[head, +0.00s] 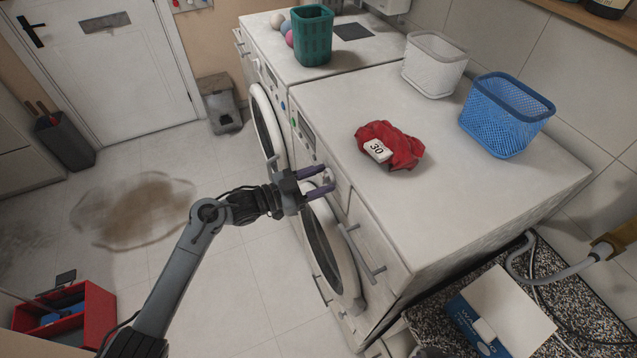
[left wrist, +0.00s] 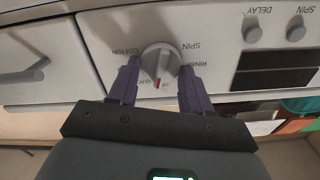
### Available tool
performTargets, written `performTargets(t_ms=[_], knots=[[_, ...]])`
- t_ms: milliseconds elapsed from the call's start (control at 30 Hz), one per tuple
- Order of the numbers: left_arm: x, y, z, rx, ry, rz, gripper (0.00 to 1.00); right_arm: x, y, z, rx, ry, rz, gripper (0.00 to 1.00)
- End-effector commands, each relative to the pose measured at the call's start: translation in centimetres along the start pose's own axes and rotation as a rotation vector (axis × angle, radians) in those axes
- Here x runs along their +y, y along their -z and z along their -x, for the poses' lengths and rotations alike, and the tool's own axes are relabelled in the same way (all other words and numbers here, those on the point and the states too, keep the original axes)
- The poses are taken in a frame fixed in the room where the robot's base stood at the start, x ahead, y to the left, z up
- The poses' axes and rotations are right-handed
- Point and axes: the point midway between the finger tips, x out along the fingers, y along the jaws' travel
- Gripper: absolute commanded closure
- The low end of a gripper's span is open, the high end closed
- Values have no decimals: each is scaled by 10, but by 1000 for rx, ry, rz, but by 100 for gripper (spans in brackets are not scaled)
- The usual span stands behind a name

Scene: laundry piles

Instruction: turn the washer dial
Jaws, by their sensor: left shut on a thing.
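The washer dial (left wrist: 159,62) is a round grey-white knob with a raised grip and a red mark, on the washer's white front panel (left wrist: 212,35). Labels such as COTTON, RINSE and SPIN surround it, upside down in the left wrist view. My left gripper (left wrist: 160,85) has its two purple fingers on either side of the dial and is shut on it. In the head view the left gripper (head: 326,183) is at the front panel of the nearer washer (head: 335,100), and its fingers mostly hide the dial. My right gripper is not in view.
Two smaller knobs (left wrist: 250,30) and a dark display (left wrist: 275,70) sit beside the dial. On the nearer washer lie a red cloth (head: 402,150) with a "30" tag, a white basket (head: 432,70) and a blue basket (head: 505,120). A drawer handle (head: 370,252) juts out nearby.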

Motion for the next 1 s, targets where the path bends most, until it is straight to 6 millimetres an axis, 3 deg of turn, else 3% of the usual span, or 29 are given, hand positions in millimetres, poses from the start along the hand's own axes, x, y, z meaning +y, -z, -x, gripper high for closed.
performTargets(t_ms=[500, 1000], knots=[[2, -3, 0, -1, 0, -353, 81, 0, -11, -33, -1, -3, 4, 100], [2, -1, 0, -1, 0, -432, 81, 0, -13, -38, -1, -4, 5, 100]])
